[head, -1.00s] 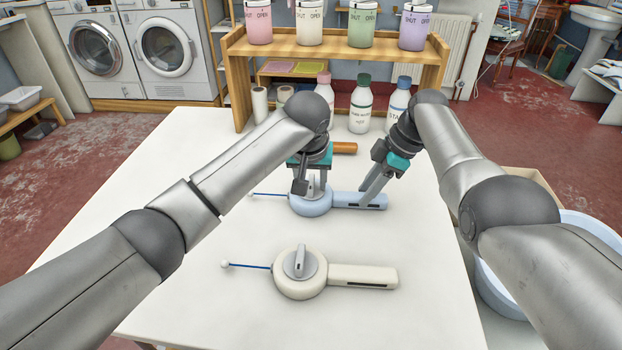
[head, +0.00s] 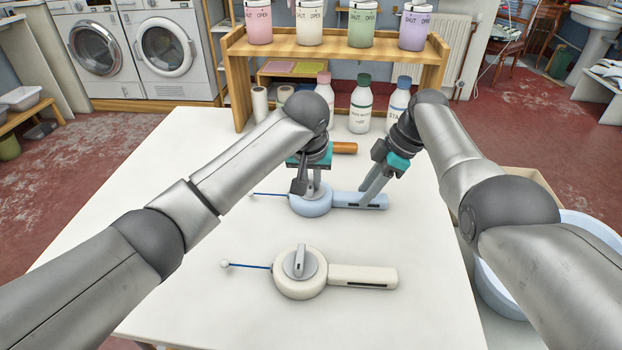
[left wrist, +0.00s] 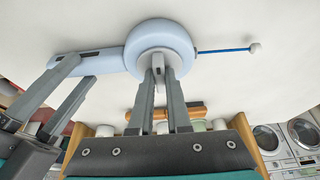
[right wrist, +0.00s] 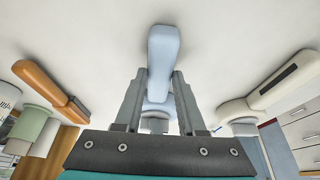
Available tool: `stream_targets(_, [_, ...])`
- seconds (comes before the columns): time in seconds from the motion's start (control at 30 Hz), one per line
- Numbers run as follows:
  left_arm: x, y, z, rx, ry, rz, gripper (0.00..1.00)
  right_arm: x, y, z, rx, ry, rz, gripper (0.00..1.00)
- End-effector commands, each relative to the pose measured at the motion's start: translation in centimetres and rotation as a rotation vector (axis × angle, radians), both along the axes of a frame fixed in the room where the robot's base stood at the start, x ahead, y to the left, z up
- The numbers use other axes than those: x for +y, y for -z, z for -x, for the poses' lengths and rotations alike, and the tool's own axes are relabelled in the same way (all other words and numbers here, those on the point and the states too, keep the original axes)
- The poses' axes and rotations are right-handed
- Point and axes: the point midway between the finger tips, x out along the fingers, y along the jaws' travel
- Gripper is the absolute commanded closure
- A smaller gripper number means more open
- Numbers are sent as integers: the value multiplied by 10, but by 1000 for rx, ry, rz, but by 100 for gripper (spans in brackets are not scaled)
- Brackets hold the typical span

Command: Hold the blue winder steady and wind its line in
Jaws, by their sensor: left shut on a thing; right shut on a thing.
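The blue winder (head: 306,206) lies flat on the white table, its handle (head: 345,199) pointing right. Its short blue line (head: 270,195) sticks out to the left and ends in a small pale bead (left wrist: 256,48), clear in the left wrist view. My left gripper (head: 308,190) points down, shut on the small crank knob (left wrist: 158,66) on top of the winder's round body. My right gripper (head: 370,200) is shut across the handle, which also shows between its fingers in the right wrist view (right wrist: 163,50). The left gripper partly hides the knob in the head view.
A cream winder (head: 288,283) lies nearer on the table, its line out to the left. An orange-brown handled thing (right wrist: 45,82) lies behind the blue winder. Bottles (head: 361,105) and a wooden shelf (head: 330,50) stand at the back. The table's left part is clear.

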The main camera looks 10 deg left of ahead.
Motion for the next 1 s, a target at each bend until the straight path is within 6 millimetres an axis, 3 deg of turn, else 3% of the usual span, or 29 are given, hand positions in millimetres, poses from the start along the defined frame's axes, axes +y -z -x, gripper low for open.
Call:
stream_targets(0.37, [1,0,0,0,182,1,100,0,0,0,0,0,1,100])
stream_targets(1.0, [5,-1,-2,-1,779,3,100,0,0,0,-1,0,0,100])
